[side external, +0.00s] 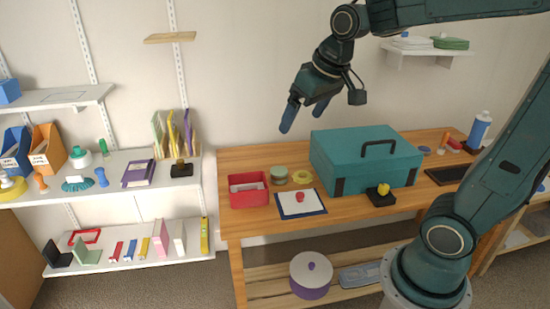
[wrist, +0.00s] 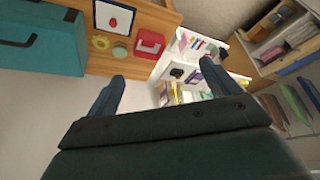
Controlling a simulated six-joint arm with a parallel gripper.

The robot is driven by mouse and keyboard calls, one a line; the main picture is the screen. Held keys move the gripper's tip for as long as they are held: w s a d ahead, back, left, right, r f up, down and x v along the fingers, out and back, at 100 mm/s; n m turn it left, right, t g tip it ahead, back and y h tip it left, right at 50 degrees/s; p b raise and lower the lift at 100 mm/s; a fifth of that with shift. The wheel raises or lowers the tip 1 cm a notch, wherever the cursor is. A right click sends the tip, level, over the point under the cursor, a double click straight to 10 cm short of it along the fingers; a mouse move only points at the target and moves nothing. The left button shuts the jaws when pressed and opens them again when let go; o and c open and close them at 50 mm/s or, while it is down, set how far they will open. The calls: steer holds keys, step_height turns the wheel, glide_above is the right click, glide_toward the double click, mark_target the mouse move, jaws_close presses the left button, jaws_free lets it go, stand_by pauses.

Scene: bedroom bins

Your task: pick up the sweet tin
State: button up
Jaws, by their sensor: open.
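A small round green tin (side external: 278,174) stands on the wooden table between a red box and a yellow ring; it may be the sweet tin, but I cannot tell for sure. In the wrist view a small round green shape (wrist: 120,53) lies beside the yellow ring and seems to be the same tin. My gripper (side external: 303,112) is open and empty, high above the table's back left part and well apart from the tin. Its two fingers also show in the wrist view (wrist: 162,72), with nothing between them in grasp.
A large teal toolbox (side external: 350,163) stands right of the tin. The red box (side external: 249,202) is left of it, the yellow ring (side external: 302,177) right, and a blue-edged board (side external: 287,209) with a red item in front. Shelves (side external: 120,203) stand left.

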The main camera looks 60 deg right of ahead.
steer(key=w+d+f+m+g, duration=0.1)
steer(key=w+d+f, duration=0.3)
steer(key=w+d, duration=0.25)
steer(key=w+d+f+m, duration=0.2)
steer(key=w+d+f, duration=0.3)
steer(key=w, duration=0.3)
steer(key=w+d+f+m, duration=0.1)
steer(key=w+d+f, duration=0.2)
steer(key=d+f, duration=0.4)
steer(key=w+d+f+g+h, duration=0.1)
steer(key=w+d+f, duration=0.2)
steer(key=d+f, duration=0.3)
step_height(320, 180, down, 4)
steer(key=shift+d+r+m, duration=0.15)
steer(key=shift+d+m, duration=0.25)
steer(key=shift+w, duration=0.1)
glide_above(279, 171)
steer(key=s, duration=0.1)
steer(key=shift+s+a+f, duration=0.1)
steer(key=shift+a+f, duration=0.1)
steer(key=shift+f, duration=1.85)
steer(key=shift+a+f, duration=0.2)
steer(key=shift+f, duration=1.85)
steer(key=shift+x, duration=2.6)
steer(key=shift+s, duration=0.15)
